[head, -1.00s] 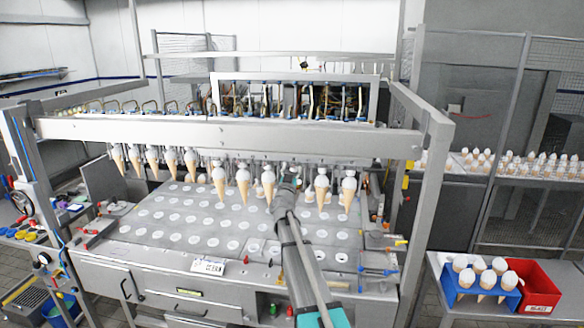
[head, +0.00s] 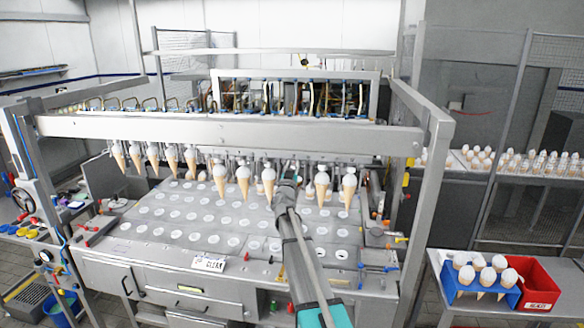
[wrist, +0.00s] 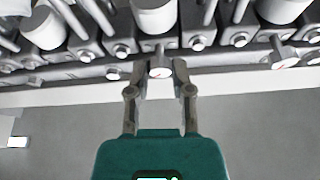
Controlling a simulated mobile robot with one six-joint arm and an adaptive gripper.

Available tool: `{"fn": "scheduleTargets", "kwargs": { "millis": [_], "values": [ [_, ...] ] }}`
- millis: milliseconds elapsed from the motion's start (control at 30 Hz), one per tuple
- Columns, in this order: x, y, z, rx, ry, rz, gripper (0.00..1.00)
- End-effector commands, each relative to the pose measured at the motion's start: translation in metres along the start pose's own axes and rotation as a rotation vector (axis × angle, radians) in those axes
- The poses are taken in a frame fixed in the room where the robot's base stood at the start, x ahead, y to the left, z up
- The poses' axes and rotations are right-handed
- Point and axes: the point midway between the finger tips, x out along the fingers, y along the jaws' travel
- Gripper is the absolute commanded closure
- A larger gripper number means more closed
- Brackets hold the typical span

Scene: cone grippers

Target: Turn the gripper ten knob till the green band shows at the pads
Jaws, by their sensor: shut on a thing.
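In the wrist view, my gripper (wrist: 160,78) is shut on a small grey knob (wrist: 160,71) with a pale round face, a finger on each side of it. The knob is on a metal block below a white cylinder (wrist: 154,15). No green band can be made out. In the head view, my gripper (head: 288,183) is up at the row of hanging cone grippers, right of the middle. The knob is hidden there behind my arm. Cones with white tops (head: 243,180) hang on both sides of it.
Similar knobs (wrist: 197,43) sit close on both sides. A grey beam (head: 230,134) runs above the cones. A plate with round holes (head: 170,222) lies below. A blue rack of cones (head: 480,278) and a red bin (head: 538,285) stand on the right table.

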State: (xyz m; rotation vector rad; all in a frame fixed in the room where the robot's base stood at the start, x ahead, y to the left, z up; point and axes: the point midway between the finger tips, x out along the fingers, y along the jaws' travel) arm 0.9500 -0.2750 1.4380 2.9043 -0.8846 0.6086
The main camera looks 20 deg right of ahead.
Motion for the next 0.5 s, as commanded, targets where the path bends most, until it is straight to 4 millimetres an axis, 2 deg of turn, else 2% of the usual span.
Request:
{"fn": "scheduleTargets", "kwargs": {
  "millis": [500],
  "values": [
    [0.0010,0.0009,-0.0004,-0.276,-0.005,-0.115,1.00]
  ]
}}
